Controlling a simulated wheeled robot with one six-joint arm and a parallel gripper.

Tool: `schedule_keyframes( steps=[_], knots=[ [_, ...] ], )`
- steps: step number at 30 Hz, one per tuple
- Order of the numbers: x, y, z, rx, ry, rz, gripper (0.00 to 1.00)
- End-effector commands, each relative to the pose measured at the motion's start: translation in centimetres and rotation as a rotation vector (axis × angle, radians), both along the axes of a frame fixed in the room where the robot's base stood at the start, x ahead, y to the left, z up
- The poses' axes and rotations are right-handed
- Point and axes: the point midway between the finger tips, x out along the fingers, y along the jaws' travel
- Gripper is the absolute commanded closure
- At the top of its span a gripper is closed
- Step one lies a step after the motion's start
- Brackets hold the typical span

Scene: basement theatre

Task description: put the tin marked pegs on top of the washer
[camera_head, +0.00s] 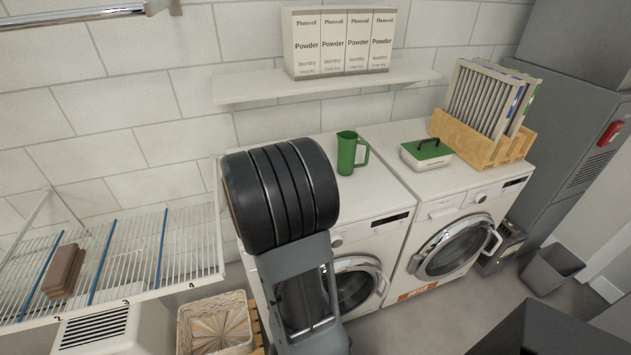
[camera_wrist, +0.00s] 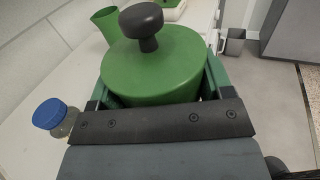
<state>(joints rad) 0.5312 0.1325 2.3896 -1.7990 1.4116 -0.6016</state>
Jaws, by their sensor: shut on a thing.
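My gripper (camera_wrist: 158,88) is shut on a round green tin (camera_wrist: 152,62) with a black knob on its lid. No marking shows on the tin from above. In the head view my arm hides the gripper and tin. Two white front-loading machines stand side by side: the left one (camera_head: 385,218) behind my arm, the right one (camera_head: 465,212) with an orange label. I cannot tell which is the washer. In the wrist view the tin is above a white top (camera_wrist: 62,88); whether it touches is hidden.
A green jug (camera_head: 349,152) stands on the left machine. A green-lidded white box (camera_head: 424,155) and a wooden rack (camera_head: 470,142) stand on the right one. A blue-capped jar (camera_wrist: 53,117) is left of the tin. A shelf (camera_head: 240,86) with powder boxes hangs above.

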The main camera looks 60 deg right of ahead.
Motion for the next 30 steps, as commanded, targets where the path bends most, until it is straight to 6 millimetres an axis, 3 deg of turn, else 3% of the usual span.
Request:
schedule_keyframes(
  steps=[7, 12, 18, 25, 30],
  knots=[
    [1.9, -5.6, -2.8, 0.002, 0.004, 0.009, 0.51],
    [2.8, -8.3, -5.7, 0.004, 0.002, 0.013, 0.51],
    [3.2, -10.1, -7.8, 0.001, 0.001, 0.012, 0.51],
    [3.3, -11.0, -8.8, 0.000, 0.000, 0.011, 0.51],
    [3.4, -11.3, -10.9, 0.001, 0.002, 0.011, 0.51]
  ],
)
